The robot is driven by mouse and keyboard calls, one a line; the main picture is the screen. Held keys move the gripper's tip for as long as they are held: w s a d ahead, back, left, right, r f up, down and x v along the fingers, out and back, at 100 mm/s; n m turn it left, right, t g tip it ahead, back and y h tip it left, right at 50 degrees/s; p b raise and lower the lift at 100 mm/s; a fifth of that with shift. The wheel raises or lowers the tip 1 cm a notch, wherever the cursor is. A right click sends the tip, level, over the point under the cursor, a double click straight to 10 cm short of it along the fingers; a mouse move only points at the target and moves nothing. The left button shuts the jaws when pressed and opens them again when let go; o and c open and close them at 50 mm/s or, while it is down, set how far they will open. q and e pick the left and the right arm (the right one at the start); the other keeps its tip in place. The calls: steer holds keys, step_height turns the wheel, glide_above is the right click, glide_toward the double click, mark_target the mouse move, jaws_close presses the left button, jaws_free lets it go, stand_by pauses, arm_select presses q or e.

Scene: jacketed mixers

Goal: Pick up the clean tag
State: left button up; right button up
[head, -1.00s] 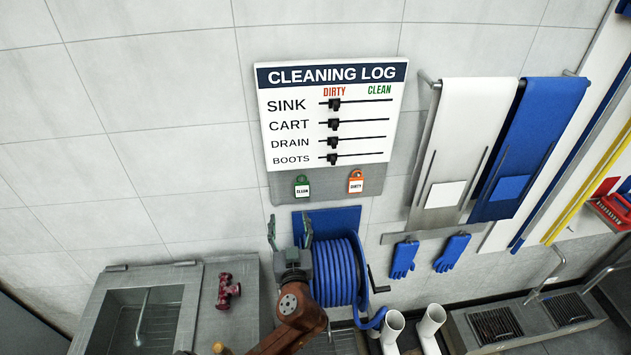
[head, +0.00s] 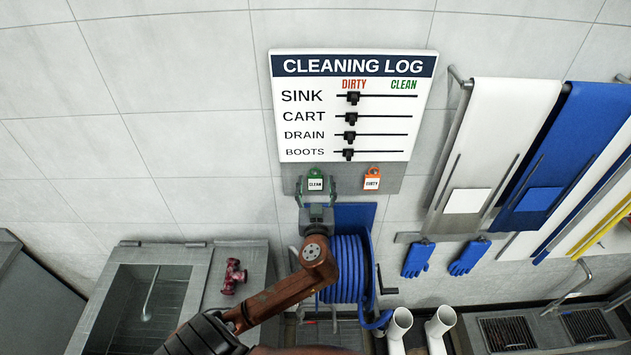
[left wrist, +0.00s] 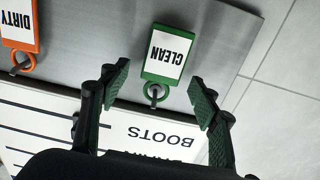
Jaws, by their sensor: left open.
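The green clean tag (head: 316,184) hangs by its ring from a peg on the grey strip below the cleaning log board (head: 350,110). The left wrist view shows the tag (left wrist: 167,55) upside down. My left gripper (head: 316,190) is open, with one finger on each side of the tag. In the left wrist view the fingertips (left wrist: 160,85) stand apart from the tag, with a gap on both sides. The orange dirty tag (head: 372,183) hangs to the right on the same strip. My right gripper is not in view.
A blue hose reel (head: 345,268) is on the wall below the board. White and blue aprons (head: 480,140) and blue gloves (head: 418,259) hang at the right. A sink (head: 150,305) with a red valve (head: 232,276) stands at the lower left.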

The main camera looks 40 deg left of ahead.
arm_select(q)
steer(key=shift+w+a, duration=0.15)
steer(key=shift+a, duration=0.05)
steer(key=c, duration=0.9)
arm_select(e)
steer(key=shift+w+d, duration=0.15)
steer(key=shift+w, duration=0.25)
arm_select(q)
steer(key=shift+r, duration=0.1)
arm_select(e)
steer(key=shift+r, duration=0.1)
